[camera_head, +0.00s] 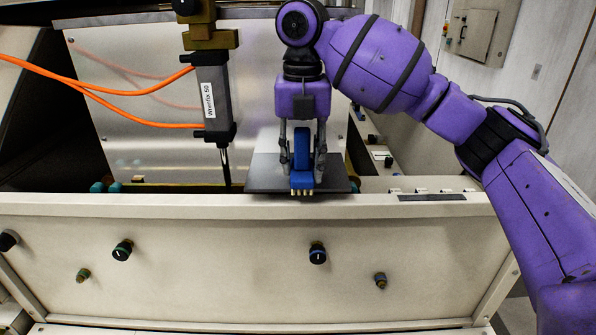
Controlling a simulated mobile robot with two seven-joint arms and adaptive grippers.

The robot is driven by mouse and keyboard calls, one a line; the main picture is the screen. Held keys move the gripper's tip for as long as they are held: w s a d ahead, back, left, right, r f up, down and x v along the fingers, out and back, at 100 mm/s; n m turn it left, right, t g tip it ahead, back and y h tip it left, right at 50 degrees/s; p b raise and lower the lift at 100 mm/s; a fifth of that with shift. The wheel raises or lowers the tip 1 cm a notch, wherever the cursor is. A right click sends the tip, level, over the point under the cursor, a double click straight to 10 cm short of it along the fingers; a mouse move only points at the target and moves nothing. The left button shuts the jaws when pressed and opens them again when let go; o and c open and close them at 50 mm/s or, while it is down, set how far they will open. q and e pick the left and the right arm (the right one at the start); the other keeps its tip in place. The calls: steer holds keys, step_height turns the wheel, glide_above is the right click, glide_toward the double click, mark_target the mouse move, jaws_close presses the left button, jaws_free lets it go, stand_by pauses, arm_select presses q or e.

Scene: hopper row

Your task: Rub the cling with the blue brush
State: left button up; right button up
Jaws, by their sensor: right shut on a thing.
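My right gripper (302,172) comes down from above with its arm on the right. Its two grey fingers are shut on the blue brush (302,150), which is held upright between them. The brush's wide blue head (302,181) points down, with short pale bristles at its lower edge. The head is in front of or over a dark grey flat plate (264,178) behind the front rim; I cannot tell whether the bristles touch it. I cannot make out the cling for sure. My left gripper is out of view.
A cream front panel (210,270) with several knobs runs along the front, topped by a rim (130,200). A dark cylinder labelled "Wrenfix 50" (211,100) with orange hoses stands left of the gripper. A pale metal sheet (130,90) stands behind it.

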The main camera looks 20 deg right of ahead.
steer(key=shift+a+f, duration=0.1)
steer(key=shift+w+a+r, duration=0.1)
steer(key=shift+w+a, duration=0.15)
steer(key=shift+a, duration=0.5)
steer(key=shift+w+a+r, duration=0.1)
steer(key=shift+w+a, duration=0.1)
steer(key=shift+a, duration=0.5)
steer(key=shift+w+a, duration=0.25)
steer(key=shift+a, duration=0.5)
steer(key=shift+w+a+f, duration=0.15)
steer(key=shift+a, duration=0.5)
steer(key=shift+s+d, duration=0.2)
steer(key=shift+d, duration=0.55)
steer(key=shift+s+d, duration=0.25)
steer(key=shift+d, duration=0.55)
steer(key=shift+s+d, duration=0.2)
steer(key=shift+d, duration=0.55)
steer(key=shift+a, duration=0.1)
